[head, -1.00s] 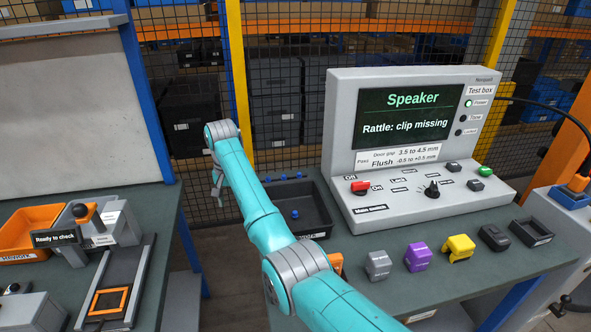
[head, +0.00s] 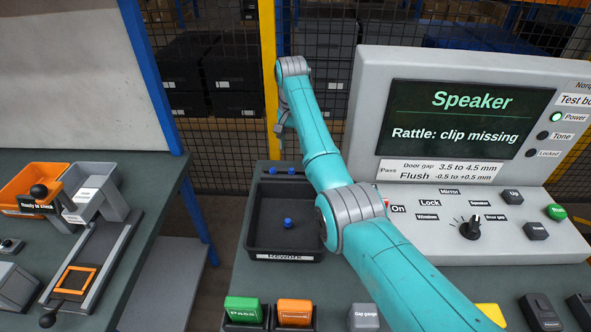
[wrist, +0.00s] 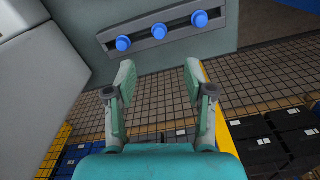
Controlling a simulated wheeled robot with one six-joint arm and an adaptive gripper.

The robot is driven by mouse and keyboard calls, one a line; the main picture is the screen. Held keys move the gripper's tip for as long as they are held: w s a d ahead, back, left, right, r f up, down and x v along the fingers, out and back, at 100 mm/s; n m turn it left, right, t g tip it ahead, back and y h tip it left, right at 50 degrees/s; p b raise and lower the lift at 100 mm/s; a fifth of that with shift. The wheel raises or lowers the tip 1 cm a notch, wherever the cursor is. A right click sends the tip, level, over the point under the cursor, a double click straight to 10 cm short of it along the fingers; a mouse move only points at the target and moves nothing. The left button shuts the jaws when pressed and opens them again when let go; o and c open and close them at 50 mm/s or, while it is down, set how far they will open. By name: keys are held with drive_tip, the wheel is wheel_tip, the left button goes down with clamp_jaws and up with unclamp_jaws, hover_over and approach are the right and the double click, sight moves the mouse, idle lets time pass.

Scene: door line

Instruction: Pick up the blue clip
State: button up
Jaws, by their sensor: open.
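A blue clip (head: 288,222) lies alone on the floor of the black tray labelled Rework (head: 258,238). More blue clips (head: 272,171) sit in a row at the tray's far edge, partly hidden by my arm. In the wrist view, three blue clips, the middle one here (wrist: 159,32), sit on a grey strip (wrist: 177,27) ahead of my fingertips. My gripper (wrist: 160,72) is open and empty, apart from the clips. In the head view, my gripper (head: 279,128) hangs beyond the tray's far side, small and partly hidden.
The test box (head: 480,200) stands right of the tray; its screen reads "Rattle: clip missing". A green Pass block (head: 243,309) and an orange block (head: 295,311) sit at the front. Another bench (head: 150,240) is at left. Wire mesh fencing (head: 225,150) stands behind.

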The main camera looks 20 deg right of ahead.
sight(291, 169)
wheel_tip(291, 169, down, 3)
drive_tip(key=shift+f, duration=0.15)
drive_tip(key=f, duration=0.3)
drive_tip(key=s+f, duration=0.1)
drive_tip(key=shift+a+f, duration=0.15)
drive_tip(key=shift+a, duration=0.1)
drive_tip(key=shift+f, duration=0.45)
drive_tip(key=c, duration=0.8)
drive_tip(key=shift+o, duration=0.2)
